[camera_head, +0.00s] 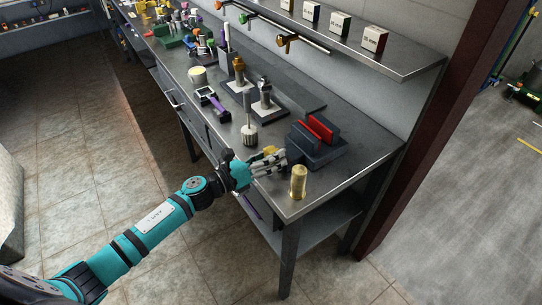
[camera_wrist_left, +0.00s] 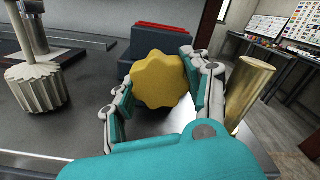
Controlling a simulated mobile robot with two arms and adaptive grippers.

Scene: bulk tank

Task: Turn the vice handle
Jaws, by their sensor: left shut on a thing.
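The vice (camera_head: 318,152) is a dark grey block with red jaw faces, standing near the right end of the metal workbench. Its handle is a yellow lobed knob (camera_wrist_left: 158,80), large in the left wrist view, on the vice's near-left side; a bit of yellow also shows in the head view (camera_head: 269,150). My left gripper (camera_head: 276,161) reaches over the bench edge to the vice. In the left wrist view its fingers (camera_wrist_left: 157,88) stand on either side of the knob and are shut on it. The knob's shaft is hidden behind it.
A brass cylinder (camera_head: 298,182) stands close to the right of my left gripper. A fluted grey part with a rod (camera_head: 249,134) stands to the left. Metal posts on plates (camera_head: 265,102) and several coloured items fill the bench further back. A shelf (camera_head: 385,62) runs along the wall.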

